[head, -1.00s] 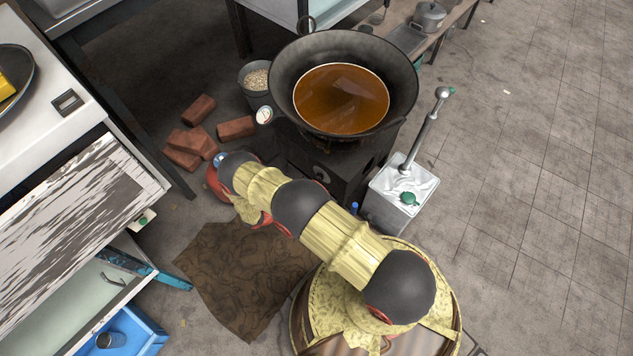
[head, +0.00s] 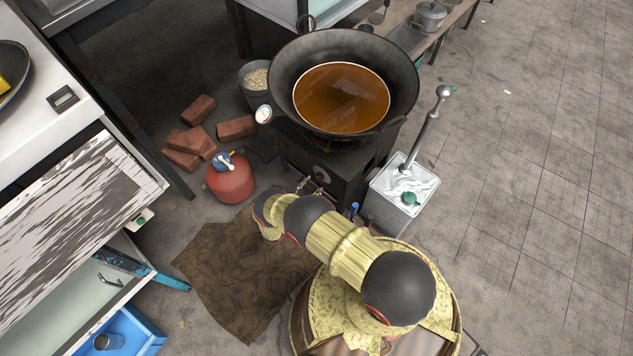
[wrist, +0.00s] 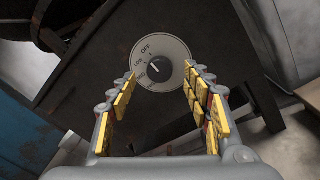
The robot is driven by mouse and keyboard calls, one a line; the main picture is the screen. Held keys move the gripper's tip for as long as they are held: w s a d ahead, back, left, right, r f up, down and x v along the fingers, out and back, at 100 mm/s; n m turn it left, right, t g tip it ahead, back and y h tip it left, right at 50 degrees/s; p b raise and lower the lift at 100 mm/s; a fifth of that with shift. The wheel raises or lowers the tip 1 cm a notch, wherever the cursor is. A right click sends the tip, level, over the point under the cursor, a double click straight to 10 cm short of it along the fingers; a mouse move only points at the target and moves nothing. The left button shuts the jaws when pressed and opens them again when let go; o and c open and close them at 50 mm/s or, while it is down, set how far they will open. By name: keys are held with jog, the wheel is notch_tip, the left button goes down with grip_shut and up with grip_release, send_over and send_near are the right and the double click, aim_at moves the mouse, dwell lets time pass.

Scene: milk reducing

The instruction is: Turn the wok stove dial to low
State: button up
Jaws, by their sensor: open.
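The stove dial (wrist: 160,68) has a dark round knob on a pale disc with printed marks, OFF at the upper left and others below it. The knob's pale pointer line leans up and left; its exact mark is too small to tell. My gripper (wrist: 160,76) is open and empty, its yellow-padded fingers on either side of the dial in the wrist view; contact cannot be told. In the head view, the dial (head: 322,173) is on the front of the dark stove (head: 352,178), below the wok (head: 290,85) of brown liquid. My gripper (head: 308,187) is small there, close to this face.
A red gas bottle (head: 230,182) stands left of the stove, near several bricks (head: 190,150). A white bin (head: 392,212) with a metal-handled tool stands at the stove's right. A brown cloth (head: 235,275) lies on the floor. The tiled floor at right is clear.

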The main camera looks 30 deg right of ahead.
aim_at(318, 178)
jog(key=shift+x, duration=1.8)
jog(key=shift+c, duration=0.5)
jog(key=c, duration=1.1)
jog(key=shift+o, duration=0.2)
jog(key=n, duration=0.4)
jog(key=shift+n+g, duration=0.3)
jog(key=shift+n, duration=1.4)
jog(key=o, duration=1.2)
jog(key=shift+r, duration=0.1)
jog(key=shift+c, duration=0.2)
